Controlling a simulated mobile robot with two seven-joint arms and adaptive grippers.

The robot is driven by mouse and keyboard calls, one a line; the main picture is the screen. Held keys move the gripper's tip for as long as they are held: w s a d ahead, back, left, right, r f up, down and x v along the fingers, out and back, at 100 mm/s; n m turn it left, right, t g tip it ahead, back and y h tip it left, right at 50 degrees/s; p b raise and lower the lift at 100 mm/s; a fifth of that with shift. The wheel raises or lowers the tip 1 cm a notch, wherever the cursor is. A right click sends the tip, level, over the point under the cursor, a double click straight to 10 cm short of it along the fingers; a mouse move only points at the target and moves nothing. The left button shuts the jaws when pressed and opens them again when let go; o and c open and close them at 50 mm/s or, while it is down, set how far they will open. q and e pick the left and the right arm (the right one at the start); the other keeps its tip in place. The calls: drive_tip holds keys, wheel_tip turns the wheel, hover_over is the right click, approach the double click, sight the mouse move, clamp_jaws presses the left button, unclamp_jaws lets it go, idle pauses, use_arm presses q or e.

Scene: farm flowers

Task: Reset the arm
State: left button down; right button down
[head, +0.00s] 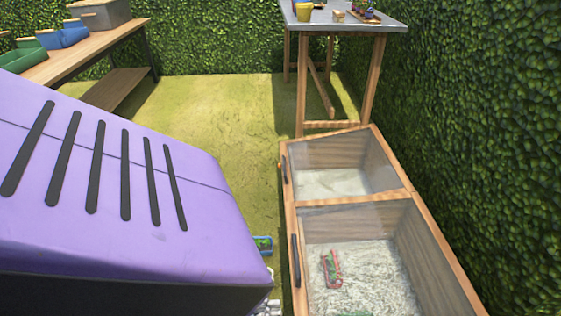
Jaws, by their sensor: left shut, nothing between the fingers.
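My left gripper (268,307) shows only as a small pale grey piece at the bottom edge, just left of the wooden planter box (289,232). It is shut with nothing held, and most of it is hidden. My right gripper is not in view. The wooden box has two compartments with clear front panels. The near compartment holds pale grey material with a small red-edged item with green (332,268) lying on it. The far compartment holds only pale material.
A small blue container with green in it (263,244) is left of the box. A grey-topped table (335,18) stands behind. A wooden bench (85,49) with bins is at back left. A hedge (480,110) closes the right. Grass between is clear; near left is blocked from view.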

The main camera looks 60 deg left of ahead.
use_arm(q)
drive_tip(key=shift+s+a+f+b, duration=0.1)
drive_tip(key=shift+s+a+f, duration=0.25)
drive_tip(key=shift+s, duration=0.5)
drive_tip(key=shift+s+a+f+b, duration=0.1)
drive_tip(key=shift+s+a+f, duration=0.3)
drive_tip(key=shift+s, duration=0.4)
drive_tip(key=shift+s+a+f+b, duration=0.1)
drive_tip(key=shift+s+a+f, duration=0.25)
drive_tip(key=shift+s, duration=0.5)
